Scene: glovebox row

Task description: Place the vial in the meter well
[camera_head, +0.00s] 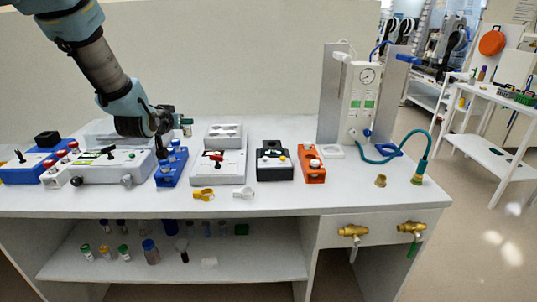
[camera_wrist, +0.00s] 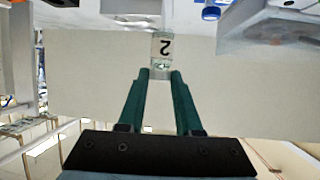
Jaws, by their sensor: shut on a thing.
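My gripper (camera_wrist: 160,76) is shut on a small clear vial (camera_wrist: 162,52) with a white label marked "2"; the wrist view is inverted. In the head view my gripper (camera_head: 184,122) is raised above the bench, over the blue device. The vial looks small there, at the gripper's end, and its details cannot be made out. I cannot tell for sure which device is the meter.
A tall gauge unit (camera_head: 361,95) with a green hose stands at right.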

